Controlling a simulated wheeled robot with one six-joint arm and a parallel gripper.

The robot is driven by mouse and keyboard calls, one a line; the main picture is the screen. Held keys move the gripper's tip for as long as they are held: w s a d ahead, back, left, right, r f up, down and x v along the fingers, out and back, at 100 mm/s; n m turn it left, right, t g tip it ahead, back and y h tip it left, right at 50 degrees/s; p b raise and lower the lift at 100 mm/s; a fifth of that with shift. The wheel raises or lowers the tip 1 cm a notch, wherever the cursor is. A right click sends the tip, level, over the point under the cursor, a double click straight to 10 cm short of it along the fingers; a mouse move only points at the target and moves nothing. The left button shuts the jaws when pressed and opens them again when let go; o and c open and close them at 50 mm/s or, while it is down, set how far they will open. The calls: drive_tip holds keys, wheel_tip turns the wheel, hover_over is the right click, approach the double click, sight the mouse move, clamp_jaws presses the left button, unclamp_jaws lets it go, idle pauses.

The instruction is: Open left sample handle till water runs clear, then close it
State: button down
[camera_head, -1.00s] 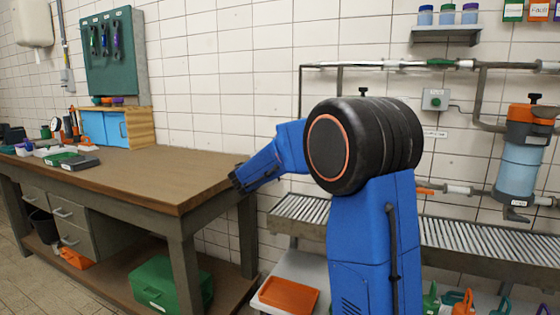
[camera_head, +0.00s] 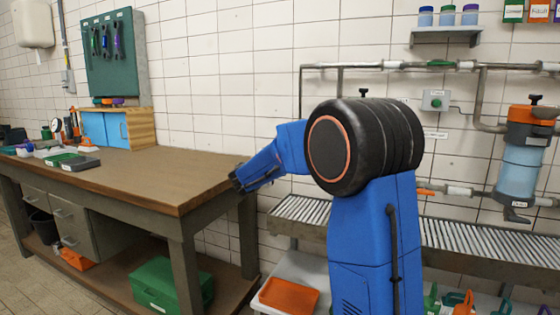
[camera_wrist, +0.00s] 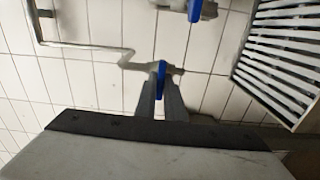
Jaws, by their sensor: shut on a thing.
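In the wrist view, my gripper (camera_wrist: 161,84) is shut on a small blue handle (camera_wrist: 161,70) on a thin pipe fitting at the tiled wall. The handle stands between the two grey fingers, lengthwise along them. A second blue handle (camera_wrist: 195,9) shows on a thicker fitting at the top edge, apart from the gripper. In the head view my arm hides the gripped handle, and my fingers cannot be made out there. I see no running water in either view, so its colour cannot be told.
A slatted metal grating (camera_wrist: 285,55) lies close on the right in the wrist view. It also shows along the wall in the head view (camera_head: 470,245). A wooden workbench (camera_head: 150,180) stands at left. A blue filter housing (camera_head: 522,165) hangs at right.

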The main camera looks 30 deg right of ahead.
drive_tip(key=shift+f, duration=0.1)
drive_tip(key=c, duration=1.9)
unclamp_jaws()
drive_tip(key=shift+o, duration=0.2)
drive_tip(key=v, duration=1.7)
drive_tip(key=shift+s+a, duration=0.2)
